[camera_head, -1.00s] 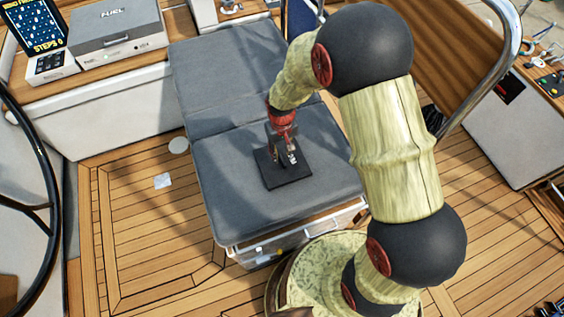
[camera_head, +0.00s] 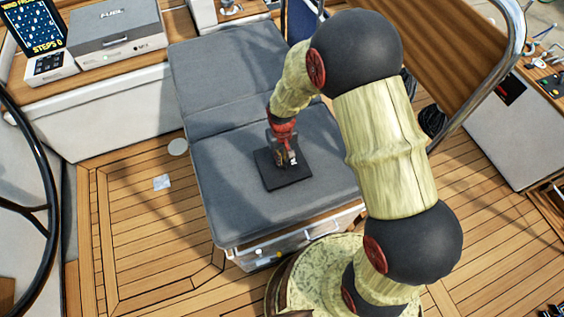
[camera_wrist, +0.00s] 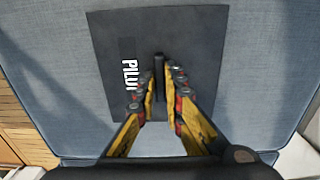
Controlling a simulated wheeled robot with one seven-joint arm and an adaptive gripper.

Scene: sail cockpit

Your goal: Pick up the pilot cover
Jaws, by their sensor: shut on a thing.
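The pilot cover (camera_head: 286,180) is a flat dark square plate on the grey seat cushion. In the wrist view the cover (camera_wrist: 200,38) bears white lettering, partly hidden by a finger, and a thin upright dark handle (camera_wrist: 159,66) near its middle. My gripper (camera_head: 287,162) is over the cover, pointing down. In the wrist view my gripper (camera_wrist: 163,72) has its yellow and red fingers on either side of the handle, shut on it. The cover looks flat on the cushion; I cannot tell whether there is any gap beneath it.
The grey cushion (camera_head: 218,90) covers a bench with a metal rail in front. A grey fuel box (camera_head: 115,30) stands on the wooden ledge at upper left. A black steering wheel (camera_head: 40,205) is at far left. The wooden deck (camera_head: 150,235) left of the bench is mostly clear.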

